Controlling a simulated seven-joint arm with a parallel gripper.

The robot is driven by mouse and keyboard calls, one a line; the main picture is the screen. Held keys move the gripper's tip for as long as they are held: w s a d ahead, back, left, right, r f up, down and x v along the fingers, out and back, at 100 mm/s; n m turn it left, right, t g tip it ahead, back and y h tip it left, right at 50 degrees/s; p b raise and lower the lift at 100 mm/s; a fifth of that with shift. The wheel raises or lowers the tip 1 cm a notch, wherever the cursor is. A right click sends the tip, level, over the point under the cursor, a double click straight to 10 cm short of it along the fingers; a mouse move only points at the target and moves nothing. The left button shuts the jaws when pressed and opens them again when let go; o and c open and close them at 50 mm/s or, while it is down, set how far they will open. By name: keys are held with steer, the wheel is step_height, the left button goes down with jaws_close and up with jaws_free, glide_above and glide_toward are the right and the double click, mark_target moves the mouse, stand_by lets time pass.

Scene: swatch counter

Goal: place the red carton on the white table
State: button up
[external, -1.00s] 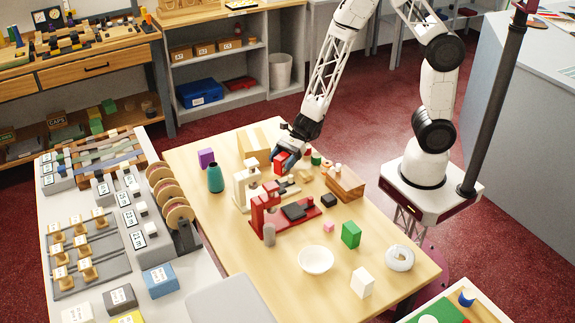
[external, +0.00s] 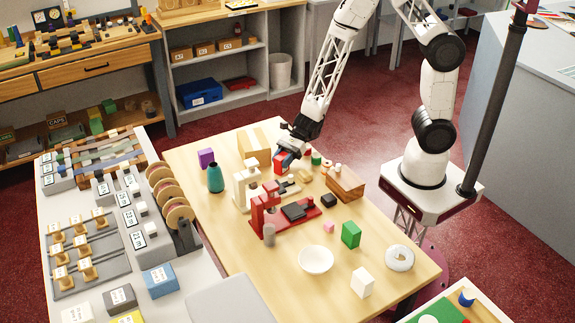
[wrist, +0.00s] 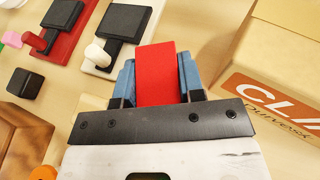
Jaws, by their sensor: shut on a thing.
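The red carton (external: 281,163) is between the blue fingers of my gripper (external: 287,158), at the far part of the wooden table. In the wrist view the red carton (wrist: 156,75) fills the space between the fingers (wrist: 157,82), which are shut on its sides. I cannot tell whether its underside touches the table. A white table (external: 490,308) shows only in part at the bottom right corner of the external view, with green and blue things on it.
A large carton (wrist: 285,80) stands close to my gripper.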

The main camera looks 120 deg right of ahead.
mark_target(281, 156)
steer(key=shift+r, duration=0.15)
steer(key=shift+r, duration=4.85)
steer(key=shift+w, duration=0.15)
steer(key=w+a+r+m+h, duration=0.1)
steer(key=w+r, duration=0.2)
steer(key=w, duration=0.5)
steer(key=w+a+r+m+h, duration=0.1)
steer(key=w+r, duration=0.2)
steer(key=w, duration=0.6)
steer(key=w+a+r+m+h, duration=0.1)
steer(key=w+a+r, duration=0.2)
steer(key=w+a, duration=0.2)
steer(key=w+a+r+m+t+h, duration=0.1)
steer(key=w+a+r+h, duration=0.1)
steer(key=w+a+r, duration=0.2)
steer(key=shift+w+a, duration=1)
steer(key=shift+w, duration=0.25)
steer(key=shift+r, duration=0.1)
